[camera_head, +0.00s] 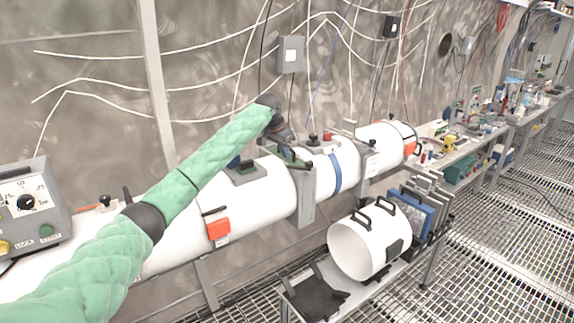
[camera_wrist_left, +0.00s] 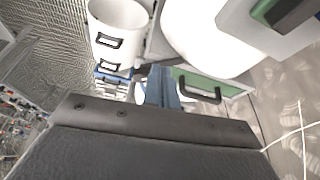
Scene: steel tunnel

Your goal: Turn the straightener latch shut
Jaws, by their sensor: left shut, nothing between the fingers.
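A long white tube (camera_head: 265,195) runs along the wall, with a grey flange (camera_head: 306,200) around it. My left arm in its green sleeve reaches over the tube, and my left gripper (camera_head: 290,154) is above it near this flange. The gripper is shut and empty; its bluish fingers show in the left wrist view (camera_wrist_left: 161,88). There, a green plate with a black handle (camera_wrist_left: 205,95) is just right of the fingertips, and I cannot tell whether they touch. This handle may be the straightener latch; the arm partly hides it in the head view. My right gripper is not visible.
A white drum with black handles (camera_head: 365,245) lies on a low cart beside the tube. An orange latch (camera_head: 218,228) sits on the tube's near side. A control box (camera_head: 32,205) stands at far left. Benches with equipment line the wall at right; the grated floor there is clear.

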